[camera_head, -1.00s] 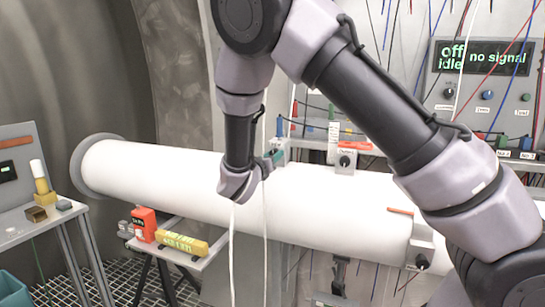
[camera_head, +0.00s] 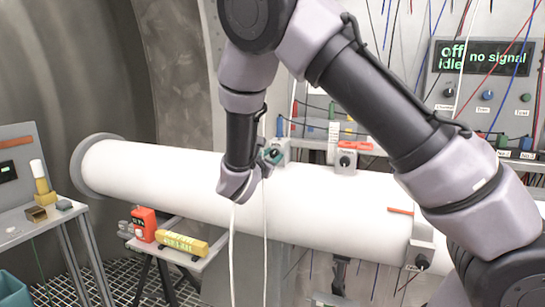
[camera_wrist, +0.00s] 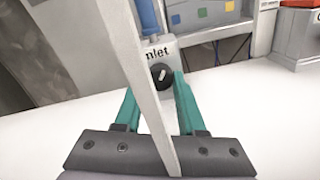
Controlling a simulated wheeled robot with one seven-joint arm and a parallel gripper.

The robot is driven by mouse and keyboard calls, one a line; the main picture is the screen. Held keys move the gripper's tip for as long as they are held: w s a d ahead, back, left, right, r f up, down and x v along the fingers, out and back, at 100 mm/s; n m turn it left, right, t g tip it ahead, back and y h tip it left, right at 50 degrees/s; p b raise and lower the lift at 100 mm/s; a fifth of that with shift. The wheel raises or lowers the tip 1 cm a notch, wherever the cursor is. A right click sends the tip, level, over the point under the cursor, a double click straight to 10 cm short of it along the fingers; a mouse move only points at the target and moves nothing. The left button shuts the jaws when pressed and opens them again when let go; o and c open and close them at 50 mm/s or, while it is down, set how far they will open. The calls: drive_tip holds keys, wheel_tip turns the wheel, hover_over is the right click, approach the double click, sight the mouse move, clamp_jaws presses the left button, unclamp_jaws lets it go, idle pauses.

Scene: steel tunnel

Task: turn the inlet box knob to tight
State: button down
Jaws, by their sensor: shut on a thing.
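The inlet box (camera_wrist: 155,51) is a pale box on top of the white pipe, with a label partly reading "nlet" and a blue part above it. Its round black knob (camera_wrist: 161,76) has a white pointer mark, tilted a little right of upright in the wrist view. My gripper (camera_wrist: 158,83) has teal fingers and is shut on the knob, one finger on each side. In the head view my gripper (camera_head: 269,156) is at the inlet box (camera_head: 281,146) and hides the knob.
The long white pipe (camera_head: 165,172) runs beneath my gripper. A second box with a black knob (camera_head: 346,161) stands on it to the right. Pale cables hang beside my wrist. A small table with a yellow device (camera_head: 181,243) is below, and a control panel (camera_head: 485,85) is behind.

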drive_tip(key=m, duration=0.4)
drive_tip(key=shift+m, duration=0.3)
drive_tip(key=m, duration=0.3)
drive_tip(key=shift+m, duration=0.3)
drive_tip(key=m, duration=0.7)
drive_tip(key=shift+a, duration=0.1)
drive_tip(key=m, duration=0.7)
drive_tip(key=shift+m, duration=0.3)
drive_tip(key=m, duration=0.6)
drive_tip(key=shift+m, duration=0.3)
drive_tip(key=c, duration=0.5)
unclamp_jaws()
